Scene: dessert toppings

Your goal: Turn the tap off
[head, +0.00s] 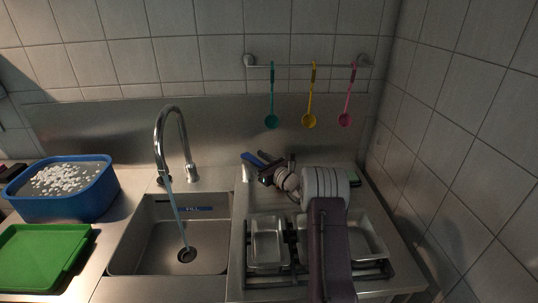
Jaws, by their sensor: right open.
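The chrome tap (161,140) arches over the sink (157,243). A thin stream of water (177,215) runs from its spout down to the drain, so the tap is on. A short metal lever or fitting (192,173) stands at the right of the tap's base. My right gripper (257,168) is to the right of the tap, over the counter's back part, pointing left. It is open and apart from the tap. Its fingers are small and dark here. My left gripper is not in view.
A blue tub (85,203) with white pieces in liquid and a green lid or board (40,255) stand left of the sink. Metal trays (268,243) lie on the right under my right arm. Teal, yellow and pink ladles (310,120) hang from a wall rail.

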